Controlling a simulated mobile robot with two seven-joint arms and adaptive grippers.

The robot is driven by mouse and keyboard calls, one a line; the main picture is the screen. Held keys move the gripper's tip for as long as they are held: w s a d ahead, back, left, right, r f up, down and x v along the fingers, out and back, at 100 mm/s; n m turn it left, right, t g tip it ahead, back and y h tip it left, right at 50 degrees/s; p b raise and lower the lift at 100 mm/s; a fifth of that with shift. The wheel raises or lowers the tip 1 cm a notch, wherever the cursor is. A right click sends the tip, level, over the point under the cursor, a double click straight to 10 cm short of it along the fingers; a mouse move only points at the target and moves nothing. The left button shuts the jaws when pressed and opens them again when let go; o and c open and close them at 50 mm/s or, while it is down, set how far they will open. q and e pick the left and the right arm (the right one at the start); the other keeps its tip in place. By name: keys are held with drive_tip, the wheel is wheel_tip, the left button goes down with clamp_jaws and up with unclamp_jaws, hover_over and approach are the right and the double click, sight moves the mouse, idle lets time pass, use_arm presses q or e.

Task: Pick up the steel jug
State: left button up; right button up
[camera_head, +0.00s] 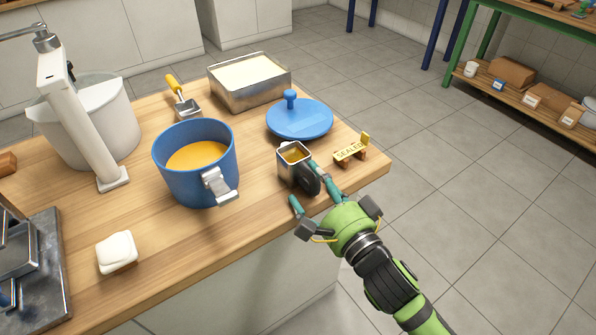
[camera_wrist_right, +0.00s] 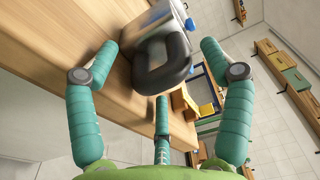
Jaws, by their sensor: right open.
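The steel jug (camera_head: 285,167) stands upright near the table's front right edge, with something amber inside and its black handle (camera_head: 310,182) towards my right gripper. My right gripper (camera_head: 303,183) is open, with teal fingers on either side of the handle. In the right wrist view the jug (camera_wrist_right: 150,22) is at the top and its handle (camera_wrist_right: 178,62) lies between the spread fingers (camera_wrist_right: 160,48). A third finger shows below the handle. I see no grip on the jug. My left gripper is not in view.
A blue bucket (camera_head: 168,182) of amber liquid stands left of the jug. A steel tray (camera_head: 240,97) is farther back.

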sight(301, 173)
drive_tip(key=x, duration=0.4)
drive_tip(key=shift+w+a+f, duration=0.2)
drive_tip(key=shift+a, duration=0.15)
drive_tip(key=c, duration=1.4)
drive_tip(key=shift+o, duration=0.2)
drive_tip(key=shift+r, duration=0.1)
drive_tip(key=shift+r, duration=0.15)
